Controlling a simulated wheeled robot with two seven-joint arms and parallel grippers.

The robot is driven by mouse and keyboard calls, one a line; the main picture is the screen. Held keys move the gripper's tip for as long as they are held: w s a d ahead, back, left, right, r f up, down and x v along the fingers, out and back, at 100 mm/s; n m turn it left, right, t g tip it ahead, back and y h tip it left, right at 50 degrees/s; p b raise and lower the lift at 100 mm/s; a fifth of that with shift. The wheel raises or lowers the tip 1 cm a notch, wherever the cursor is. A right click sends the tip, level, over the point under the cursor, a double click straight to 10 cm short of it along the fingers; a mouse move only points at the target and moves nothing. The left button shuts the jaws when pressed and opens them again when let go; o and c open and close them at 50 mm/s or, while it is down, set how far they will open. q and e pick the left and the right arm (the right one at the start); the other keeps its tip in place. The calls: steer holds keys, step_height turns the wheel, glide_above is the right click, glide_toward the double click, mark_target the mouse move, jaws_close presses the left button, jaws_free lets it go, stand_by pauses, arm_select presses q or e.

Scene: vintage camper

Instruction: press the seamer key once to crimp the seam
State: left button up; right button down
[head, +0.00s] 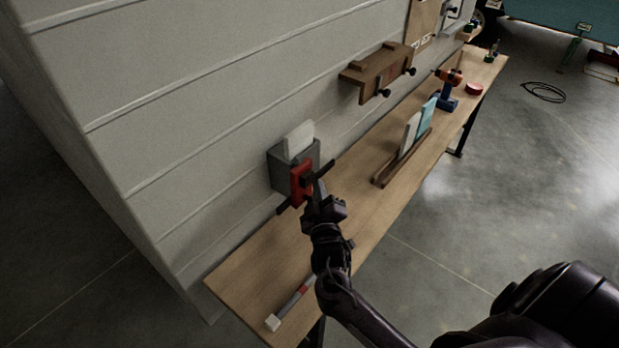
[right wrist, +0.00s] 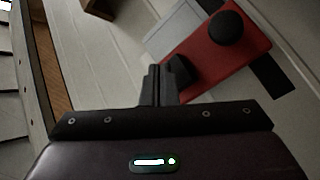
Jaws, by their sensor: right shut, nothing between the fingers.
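The seamer is a grey box (head: 282,172) mounted against the pale panelled wall, with a red plate (head: 296,191) on its front and a white piece (head: 299,137) standing out of its top. Dark bars stick out on both sides of it. In the right wrist view the red plate (right wrist: 203,52) carries a round black knob (right wrist: 226,27) and a smaller black block (right wrist: 179,70). I cannot tell which of these is the key. My right gripper (head: 311,187) is shut and empty, its tips (right wrist: 159,72) right beside the black block; contact cannot be told. My left gripper is out of view.
A wooden bench (head: 357,203) runs along the wall. On it are a rack (head: 386,177) with upright panels, an orange and blue tool (head: 449,92), and a mallet-like tool (head: 290,305) at the near end. A brown bracket (head: 378,73) juts from the wall above.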

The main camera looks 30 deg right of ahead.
steer(key=s+p, duration=0.1)
steer(key=s+d, duration=0.1)
steer(key=s, duration=0.1)
steer(key=s+d+p, duration=0.1)
steer(key=shift+s+p, duration=0.3)
steer(key=shift+s, duration=0.05)
stand_by(1.0)
